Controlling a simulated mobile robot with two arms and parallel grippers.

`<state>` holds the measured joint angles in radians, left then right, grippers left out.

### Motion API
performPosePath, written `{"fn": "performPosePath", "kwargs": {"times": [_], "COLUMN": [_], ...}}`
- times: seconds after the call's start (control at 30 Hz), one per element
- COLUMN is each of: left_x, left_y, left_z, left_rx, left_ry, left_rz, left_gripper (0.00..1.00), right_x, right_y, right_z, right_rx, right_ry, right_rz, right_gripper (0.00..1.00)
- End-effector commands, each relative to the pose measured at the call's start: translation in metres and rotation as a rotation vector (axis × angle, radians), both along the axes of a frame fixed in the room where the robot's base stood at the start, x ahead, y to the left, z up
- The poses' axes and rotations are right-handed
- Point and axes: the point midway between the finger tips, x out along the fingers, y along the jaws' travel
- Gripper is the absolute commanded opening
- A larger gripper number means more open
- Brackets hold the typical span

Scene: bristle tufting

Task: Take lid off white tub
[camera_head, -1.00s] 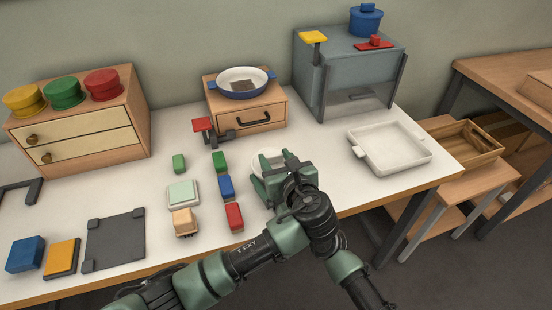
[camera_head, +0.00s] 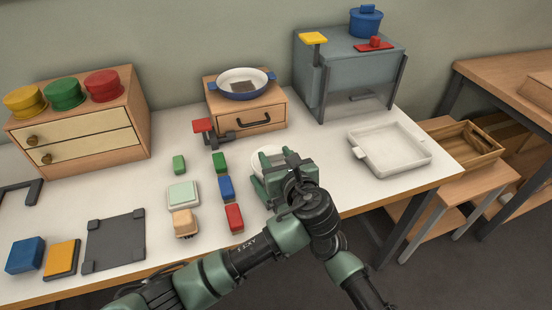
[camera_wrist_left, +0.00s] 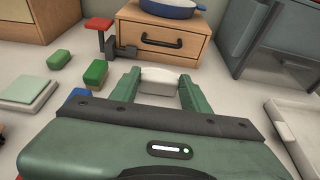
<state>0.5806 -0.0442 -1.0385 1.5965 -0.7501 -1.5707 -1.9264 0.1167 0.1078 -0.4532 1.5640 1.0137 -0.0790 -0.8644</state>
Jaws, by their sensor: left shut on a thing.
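The white tub (camera_head: 262,161) stands on the white table, mostly hidden behind my left gripper in the head view. My left gripper (camera_head: 275,173) reaches over it from the front. In the left wrist view a rounded white piece, which looks like the tub's lid (camera_wrist_left: 158,83), sits between the two green fingers of my left gripper (camera_wrist_left: 158,88). The fingers are shut on it. I cannot tell whether the lid is seated on the tub or apart from it. My right gripper is not in view.
Red (camera_head: 234,217), blue (camera_head: 226,187) and green (camera_head: 219,161) blocks stand just left of the gripper. A wooden drawer box (camera_head: 262,115) with a blue pan is behind. A white tray (camera_head: 390,150) lies to the right, with clear table between.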

Motion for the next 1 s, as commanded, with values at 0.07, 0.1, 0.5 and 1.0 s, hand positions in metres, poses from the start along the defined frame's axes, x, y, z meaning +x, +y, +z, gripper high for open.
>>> {"fn": "performPosePath", "kwargs": {"times": [0.07, 0.1, 0.5, 1.0], "left_x": [0.000, 0.000, 0.000, 0.000], "left_y": [0.000, 0.000, 0.000, 0.000], "left_z": [0.003, 0.005, 0.011, 0.049], "left_rx": [-0.001, -0.002, 0.000, -0.002], "left_ry": [0.000, -0.001, 0.000, -0.003], "left_rz": [-0.001, 0.000, -0.001, 0.000], "left_gripper": [0.00, 0.00, 0.00, 0.00], "right_x": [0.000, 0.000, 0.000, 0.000], "right_y": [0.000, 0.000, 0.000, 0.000], "right_z": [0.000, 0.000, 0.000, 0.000], "right_rx": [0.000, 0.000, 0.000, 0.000], "right_ry": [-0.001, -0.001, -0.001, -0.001], "right_rz": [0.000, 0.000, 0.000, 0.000], "right_gripper": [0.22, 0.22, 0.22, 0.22]}}
